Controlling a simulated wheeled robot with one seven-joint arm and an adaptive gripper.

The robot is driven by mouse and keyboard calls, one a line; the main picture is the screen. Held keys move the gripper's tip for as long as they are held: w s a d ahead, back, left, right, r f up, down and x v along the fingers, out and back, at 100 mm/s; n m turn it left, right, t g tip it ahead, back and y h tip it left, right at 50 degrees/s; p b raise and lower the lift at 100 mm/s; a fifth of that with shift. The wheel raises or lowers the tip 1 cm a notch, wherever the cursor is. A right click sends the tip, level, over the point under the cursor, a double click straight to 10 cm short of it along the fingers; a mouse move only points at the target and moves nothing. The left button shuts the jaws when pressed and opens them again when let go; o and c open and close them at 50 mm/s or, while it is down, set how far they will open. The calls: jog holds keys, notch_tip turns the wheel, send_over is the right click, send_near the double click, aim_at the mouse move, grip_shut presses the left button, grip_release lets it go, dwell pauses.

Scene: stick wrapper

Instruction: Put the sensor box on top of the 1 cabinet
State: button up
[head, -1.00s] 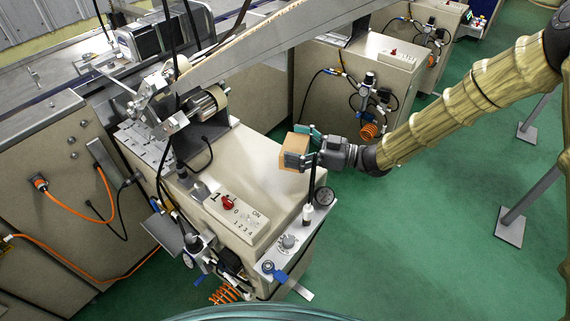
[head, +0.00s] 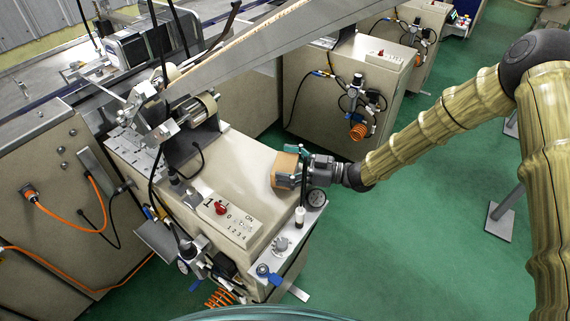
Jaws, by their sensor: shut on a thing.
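My gripper (head: 299,168) is shut on a small tan box, the sensor box (head: 284,170). The gripper's teal fingers lie along the box's sides. The box is at the right edge of the top of the beige 1 cabinet (head: 245,160). I cannot tell whether the box touches the cabinet top or hangs just above it. The cabinet carries a panel marked 1 with a red knob (head: 221,208) on its front part.
A roller mechanism (head: 190,110) stands on the cabinet's back left. Gauges and a black upright post (head: 299,190) are close to the gripper at the cabinet's front right. A long metal beam (head: 270,40) crosses behind. More cabinets (head: 355,85) stand further back. The middle top is bare.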

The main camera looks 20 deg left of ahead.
jog(key=shift+f, duration=0.2)
jog(key=o, duration=0.9)
jog(key=shift+c, duration=0.2)
jog(key=shift+r, duration=0.2)
jog(key=d+b, duration=0.2)
jog(key=d, duration=1)
jog(key=shift+w, duration=0.35)
